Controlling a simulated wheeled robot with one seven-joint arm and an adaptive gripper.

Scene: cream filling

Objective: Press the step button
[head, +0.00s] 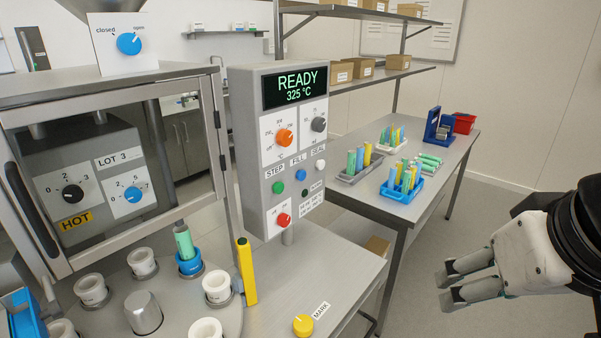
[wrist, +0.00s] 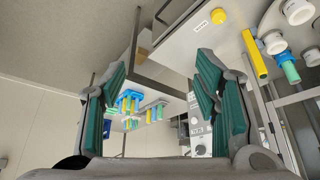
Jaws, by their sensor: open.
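The green STEP button (head: 278,187) is on the front of the grey control panel (head: 250,160), under the label STEP, in the head view. The blue FILL button (head: 301,174) and white SEAL button (head: 320,165) sit to its right. My gripper (head: 447,286) is at the lower right, empty and well apart from the panel, over the floor. In the wrist view my gripper (wrist: 160,62) has its two green-padded fingers spread wide. Part of the panel (wrist: 200,125) shows there behind the right finger; I cannot make out the STEP button in that view.
The panel display (head: 296,87) reads READY 325 °C. A yellow MARK button (head: 303,324) and an upright yellow post (head: 246,272) are on the near bench. A glass-fronted cabinet (head: 110,85) marked HOT stands left. A table with tube racks (head: 402,188) is behind. The floor between is clear.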

